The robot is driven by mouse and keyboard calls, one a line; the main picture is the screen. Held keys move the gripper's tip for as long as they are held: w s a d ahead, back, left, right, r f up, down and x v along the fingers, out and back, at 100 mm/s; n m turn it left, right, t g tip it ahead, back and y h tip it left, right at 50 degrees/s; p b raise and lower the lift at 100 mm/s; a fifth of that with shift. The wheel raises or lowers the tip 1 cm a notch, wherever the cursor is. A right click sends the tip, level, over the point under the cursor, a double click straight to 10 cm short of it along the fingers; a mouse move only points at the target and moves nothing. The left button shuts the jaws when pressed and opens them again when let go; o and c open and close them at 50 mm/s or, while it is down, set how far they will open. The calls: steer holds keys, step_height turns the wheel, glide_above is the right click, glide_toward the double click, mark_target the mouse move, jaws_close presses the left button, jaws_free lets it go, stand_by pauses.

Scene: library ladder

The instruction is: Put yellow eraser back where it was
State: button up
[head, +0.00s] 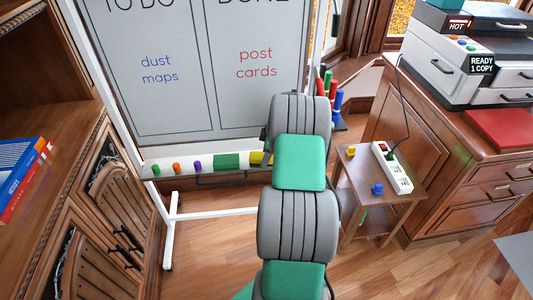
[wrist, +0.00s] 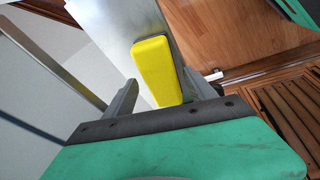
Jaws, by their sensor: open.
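The yellow eraser (head: 257,158) lies on the white tray (head: 148,166) under the whiteboard, just right of a green eraser (head: 227,161). My arm covers its right part in the head view. In the wrist view the yellow eraser (wrist: 155,65) rests on the pale tray (wrist: 196,42), and its near end reaches between the fingers of my gripper (wrist: 160,92). The fingers are open, one on each side of it. Whether either finger touches it I cannot tell. In the head view my gripper is hidden behind my arm.
The whiteboard (head: 180,70) rises behind the tray. Small green, orange and purple pieces (head: 177,168) sit along the tray's left. Upright markers (head: 331,85) stand at its right. A small side table (head: 365,205) holds a power strip (head: 392,168). Wooden cabinets flank both sides.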

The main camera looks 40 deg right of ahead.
steer(key=shift+f, duration=0.1)
steer(key=v, duration=0.7)
steer(key=shift+s+r+p, duration=0.25)
steer(key=shift+s+p, duration=0.05)
steer(key=shift+p, duration=0.05)
steer(key=shift+a+r, duration=0.2)
steer(key=shift+a, duration=0.05)
steer(key=s+a+r+m, duration=0.2)
steer(key=a+r, duration=0.3)
steer(key=a, duration=0.8)
steer(key=s+a+r+m, duration=0.15)
steer(key=a+r, duration=0.25)
steer(key=a, duration=0.8)
steer(key=s+a+m+g, duration=0.1)
steer(key=s+a+m, duration=0.3)
steer(key=s+a, duration=0.7)
steer(key=shift+s+f+m+h, duration=0.25)
steer(key=shift+s+m+h, duration=0.1)
steer(key=shift+s, duration=0.45)
steer(key=shift+d, duration=0.1)
